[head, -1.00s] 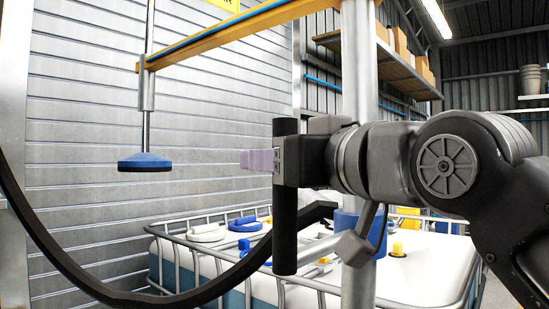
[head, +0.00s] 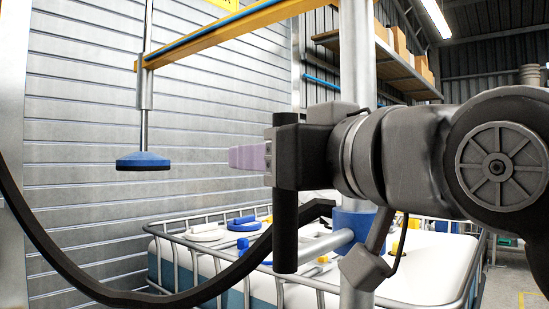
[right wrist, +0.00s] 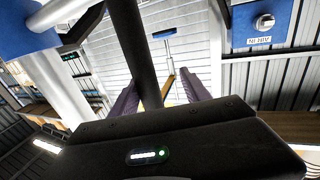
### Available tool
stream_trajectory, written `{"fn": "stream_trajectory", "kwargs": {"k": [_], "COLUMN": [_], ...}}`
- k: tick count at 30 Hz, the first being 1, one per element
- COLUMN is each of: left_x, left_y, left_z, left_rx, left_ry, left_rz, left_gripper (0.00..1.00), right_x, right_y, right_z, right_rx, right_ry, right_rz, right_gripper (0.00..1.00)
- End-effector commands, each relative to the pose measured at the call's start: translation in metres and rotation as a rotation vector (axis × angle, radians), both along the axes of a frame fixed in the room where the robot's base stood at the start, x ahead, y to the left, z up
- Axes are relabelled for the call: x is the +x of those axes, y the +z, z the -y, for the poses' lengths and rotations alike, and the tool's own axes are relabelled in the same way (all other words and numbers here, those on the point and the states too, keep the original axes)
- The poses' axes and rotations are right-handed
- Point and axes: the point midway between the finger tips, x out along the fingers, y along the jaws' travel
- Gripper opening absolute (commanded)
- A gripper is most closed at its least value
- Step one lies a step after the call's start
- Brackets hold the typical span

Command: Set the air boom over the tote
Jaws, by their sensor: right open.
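The tote has a white top inside a metal cage. My right gripper (head: 245,158) has pale purple fingers pointing left, in front of the post and below the boom. In the right wrist view its fingers (right wrist: 158,95) are apart, with nothing held between them. My left gripper is not in view.
A thick black hose (head: 110,292) curves across the foreground. White and blue lids (head: 206,233) lie on the tote. Shelves with boxes (head: 400,45) are behind.

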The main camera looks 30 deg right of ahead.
Motion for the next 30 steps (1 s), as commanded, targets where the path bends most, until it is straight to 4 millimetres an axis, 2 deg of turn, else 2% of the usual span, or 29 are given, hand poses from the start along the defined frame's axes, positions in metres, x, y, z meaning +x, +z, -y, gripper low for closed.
{"fn": "stream_trajectory", "kwargs": {"k": [12,30], "left_x": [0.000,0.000], "left_y": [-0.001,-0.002], "left_z": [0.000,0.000], "left_rx": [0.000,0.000], "left_ry": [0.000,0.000], "left_rz": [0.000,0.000], "left_gripper": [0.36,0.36], "right_x": [-0.029,-0.033], "right_y": [0.001,0.002], "right_z": [-0.023,-0.026], "right_rx": [-0.001,0.002], "right_ry": [0.014,0.018], "right_rz": [0.004,0.007], "right_gripper": [0.49,0.49]}}
